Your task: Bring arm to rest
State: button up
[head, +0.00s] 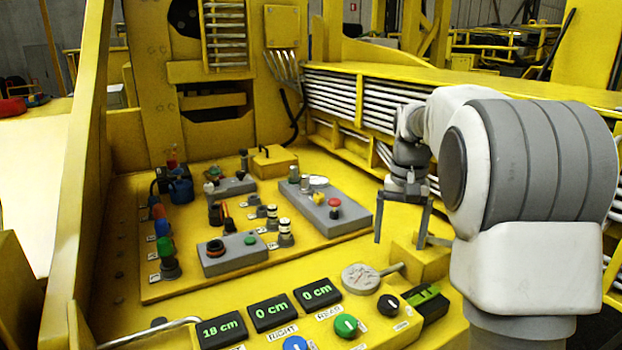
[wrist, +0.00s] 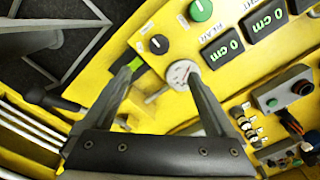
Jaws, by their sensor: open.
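My gripper (head: 400,241) hangs at the end of my arm at the right of the head view, fingers pointing down. Its two fingers are apart with nothing between them. It is above the right side of the yellow control panel (head: 290,262), near a small yellow block (head: 419,262). In the wrist view my gripper (wrist: 164,70) is also open, with both dark fingers spread. The round grey dial (wrist: 181,76) shows near the right fingertip there. The gap between the fingertips and the panel cannot be told exactly.
The panel carries a grey button box (head: 234,254), a larger grey box (head: 328,205), several coloured levers, and displays (head: 221,330) reading 18, 0 and 0 cm. A round dial (head: 360,278) and knobs stand in front. Silver pipes (head: 345,105) run behind my arm. A yellow beam (head: 80,180) borders the left.

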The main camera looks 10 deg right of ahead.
jog(key=s+a+r+n+t, duration=0.1)
jog(key=s+a+r, duration=0.2)
jog(key=s, duration=0.4)
jog(key=s+a+r+n+t, duration=0.1)
jog(key=s+a+r+t, duration=0.1)
jog(key=s+a, duration=0.35)
jog(key=s+a+f+n+t, duration=0.1)
jog(key=s+f, duration=0.3)
jog(key=s, duration=0.9)
jog(key=shift+s+a+n+t, duration=0.15)
jog(key=shift+a+n+t, duration=0.15)
jog(key=shift+n+t, duration=0.45)
